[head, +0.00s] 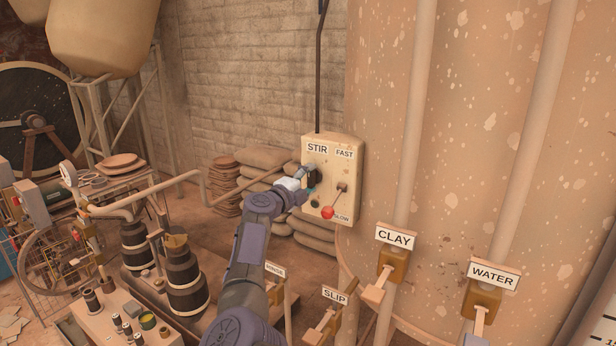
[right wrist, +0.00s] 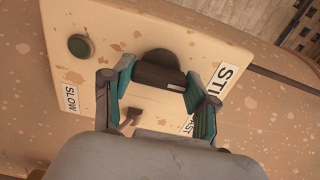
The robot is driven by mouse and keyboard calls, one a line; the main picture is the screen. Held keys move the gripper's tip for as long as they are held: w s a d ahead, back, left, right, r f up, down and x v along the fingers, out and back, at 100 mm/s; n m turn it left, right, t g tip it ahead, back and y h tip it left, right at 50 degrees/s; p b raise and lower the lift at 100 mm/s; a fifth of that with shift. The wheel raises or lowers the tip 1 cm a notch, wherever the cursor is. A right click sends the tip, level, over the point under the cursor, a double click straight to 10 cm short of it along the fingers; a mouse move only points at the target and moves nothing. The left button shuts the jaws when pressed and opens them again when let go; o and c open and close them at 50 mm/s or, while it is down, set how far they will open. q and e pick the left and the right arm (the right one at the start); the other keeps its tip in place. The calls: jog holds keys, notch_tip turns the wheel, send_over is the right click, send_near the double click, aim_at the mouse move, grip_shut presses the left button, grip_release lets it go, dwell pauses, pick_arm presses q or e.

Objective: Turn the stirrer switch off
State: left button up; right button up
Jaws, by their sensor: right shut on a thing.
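The cream stirrer control box (head: 352,168) stands against the big tank and carries the labels STIR, FAST and SLOW. It fills much of the right wrist view (right wrist: 205,45). A dark round switch knob (right wrist: 160,72) sits on its face near the STIR label (right wrist: 222,78). My right gripper (head: 309,180) is at the box under the STIR label. In the right wrist view its two teal-padded fingers (right wrist: 158,80) are shut on the knob from both sides. My left gripper is not in view.
A lever with a red ball (head: 327,212) is on the box near SLOW. CLAY (head: 395,236), WATER (head: 493,275) and SLIP (head: 335,296) valve signs stand at lower right. Sacks (head: 262,160) lie behind the box.

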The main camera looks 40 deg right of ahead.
jog(key=shift+d+r, duration=0.1)
jog(key=shift+r, duration=0.05)
jog(key=o, duration=1.2)
jog(key=shift+d, duration=0.1)
jog(key=shift+c, duration=0.2)
